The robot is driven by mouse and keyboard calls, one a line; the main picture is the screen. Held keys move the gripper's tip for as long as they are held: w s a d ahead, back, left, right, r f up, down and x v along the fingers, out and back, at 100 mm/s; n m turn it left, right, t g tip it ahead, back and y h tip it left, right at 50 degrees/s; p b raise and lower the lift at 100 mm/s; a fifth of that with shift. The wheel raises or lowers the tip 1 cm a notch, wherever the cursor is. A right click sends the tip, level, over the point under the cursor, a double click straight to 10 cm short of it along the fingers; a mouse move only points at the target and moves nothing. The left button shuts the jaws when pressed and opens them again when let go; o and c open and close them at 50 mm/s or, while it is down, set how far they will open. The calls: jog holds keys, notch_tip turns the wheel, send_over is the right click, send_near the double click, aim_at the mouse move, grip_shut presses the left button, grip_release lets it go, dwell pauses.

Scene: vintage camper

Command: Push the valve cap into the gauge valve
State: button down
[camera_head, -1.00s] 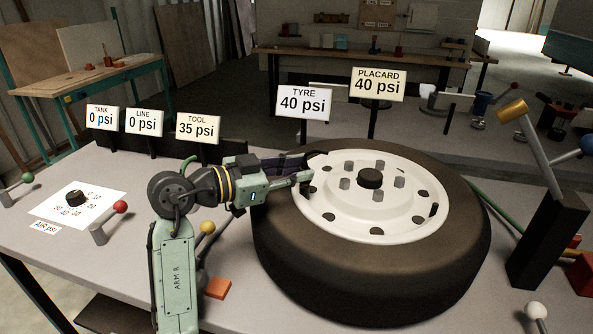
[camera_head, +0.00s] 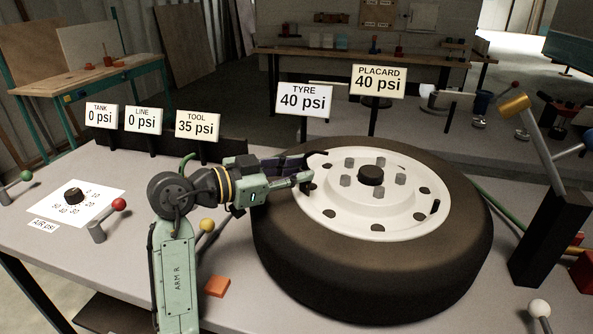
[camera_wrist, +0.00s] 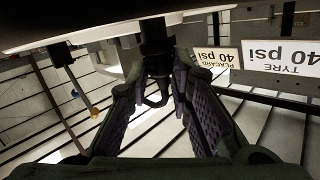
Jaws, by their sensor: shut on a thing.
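My gripper (camera_head: 315,166) is at the left edge of the white wheel rim (camera_head: 400,225), with its jaws around a small dark piece. In the wrist view the two fingers of my gripper (camera_wrist: 158,80) stand on either side of this dark piece, which I take for the valve cap (camera_wrist: 156,64). It is beside the pale rim edge (camera_wrist: 100,30). The cap's seat and the gauge valve are not clearly distinguishable, and I cannot tell how deep the cap sits.
The tyre (camera_head: 370,278) lies flat on the grey bench. Signs stand behind it, including TYRE 40 psi (camera_head: 304,99) and TOOL 35 psi (camera_head: 197,123). A yellow-knobbed lever (camera_head: 207,225) and an orange block (camera_head: 217,287) are near my arm. A black post (camera_head: 548,238) stands at right.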

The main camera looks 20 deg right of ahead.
jog(key=shift+f, duration=0.15)
jog(key=c, duration=1.4)
grip_release()
jog(key=shift+o, duration=0.2)
